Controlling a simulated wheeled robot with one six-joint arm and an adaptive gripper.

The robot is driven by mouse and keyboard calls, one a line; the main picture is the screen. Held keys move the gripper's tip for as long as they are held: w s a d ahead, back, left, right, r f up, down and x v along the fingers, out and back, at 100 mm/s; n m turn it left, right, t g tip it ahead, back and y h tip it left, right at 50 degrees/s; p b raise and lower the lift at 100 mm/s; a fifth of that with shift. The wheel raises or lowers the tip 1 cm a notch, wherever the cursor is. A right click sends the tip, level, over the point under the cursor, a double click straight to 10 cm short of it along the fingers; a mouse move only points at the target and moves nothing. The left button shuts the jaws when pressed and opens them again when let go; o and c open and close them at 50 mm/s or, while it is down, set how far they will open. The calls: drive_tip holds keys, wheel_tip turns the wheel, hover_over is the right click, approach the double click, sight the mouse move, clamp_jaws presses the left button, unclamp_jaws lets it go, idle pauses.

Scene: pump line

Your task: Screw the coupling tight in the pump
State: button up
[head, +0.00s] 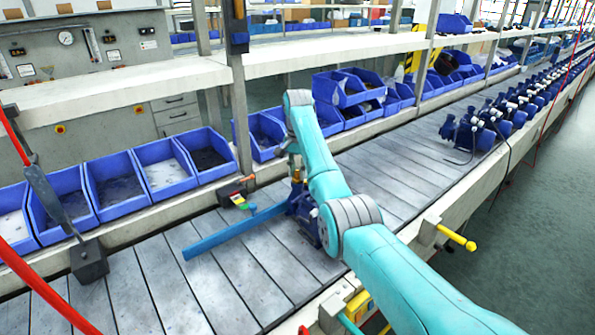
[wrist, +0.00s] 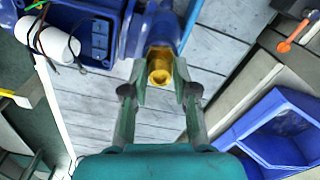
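The pump (head: 306,212) is a dark blue unit standing on the slatted line beneath my arm. In the wrist view its blue body (wrist: 130,30) fills the top left of centre. The brass coupling (wrist: 160,68) sits at the pump's port, its open end toward the wrist camera; it also shows as a small yellow piece in the head view (head: 297,181). My gripper (wrist: 160,76) has one finger on each side of the coupling, and both fingertips appear to touch it. The thread inside the port is hidden. In the head view my arm partly covers the pump.
A long blue bar (head: 235,230) lies across the slats left of the pump. Blue bins (head: 115,184) line the back edge. A row of similar pumps (head: 480,130) stands farther right. A post (head: 240,110) rises behind. A yellow handle (head: 458,237) juts from the front edge.

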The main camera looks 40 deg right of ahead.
drive_tip(key=shift+o, duration=0.6)
drive_tip(key=shift+n, duration=1.7)
drive_tip(key=shift+n, duration=0.6)
drive_tip(key=shift+c, duration=0.2)
